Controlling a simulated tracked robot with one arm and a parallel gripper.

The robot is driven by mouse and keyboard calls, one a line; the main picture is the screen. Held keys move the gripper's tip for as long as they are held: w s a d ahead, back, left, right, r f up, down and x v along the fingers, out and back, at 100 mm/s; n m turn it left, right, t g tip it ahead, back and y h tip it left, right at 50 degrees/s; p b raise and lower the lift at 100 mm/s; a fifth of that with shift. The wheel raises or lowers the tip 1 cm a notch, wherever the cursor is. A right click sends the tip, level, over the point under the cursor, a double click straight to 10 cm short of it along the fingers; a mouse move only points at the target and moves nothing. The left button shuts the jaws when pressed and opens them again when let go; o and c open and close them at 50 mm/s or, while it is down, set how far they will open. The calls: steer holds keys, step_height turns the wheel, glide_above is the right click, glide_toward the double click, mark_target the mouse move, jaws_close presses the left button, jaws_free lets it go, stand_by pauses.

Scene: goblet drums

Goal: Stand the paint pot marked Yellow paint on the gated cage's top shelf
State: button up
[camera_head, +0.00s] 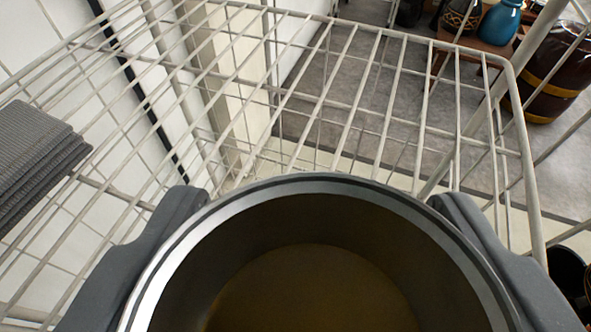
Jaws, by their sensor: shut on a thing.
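A large round open pot (312,215) fills the bottom middle of the view. It has a light metal rim and a dark inner wall, with a brownish-yellow floor or content. Any marking on its outside is hidden. My gripper (312,220) has a grey finger on each side of the pot and is shut on it. The white wire shelf of the cage (345,85) spreads behind and around the pot, with its front and right edges showing. Whether the pot touches the wires cannot be told.
Grey folded cloths or mats (38,160) lie on the shelf at the left. White tiled wall is at the left. Beyond the shelf, a blue vase (500,22) and a patterned drum (460,15) stand on a wooden table. A dark banded drum (548,75) stands at the right. The wires beyond the pot are bare.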

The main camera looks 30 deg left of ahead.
mark_target(307, 264)
steer(key=shift+w+a+f, duration=0.1)
steer(key=shift+w+a, duration=0.25)
steer(key=shift+w, duration=0.1)
steer(key=shift+f+p, duration=0.3)
steer(key=shift+f, duration=1.45)
steer(key=shift+f, duration=0.1)
steer(key=o, duration=1.1)
steer(key=shift+s+r, duration=0.15)
steer(key=shift+r, duration=0.05)
steer(key=b+v, duration=0.1)
steer(key=v, duration=1)
steer(key=shift+s+d+r, duration=0.1)
steer(key=shift+s+d, duration=0.1)
steer(key=shift+s, duration=0.1)
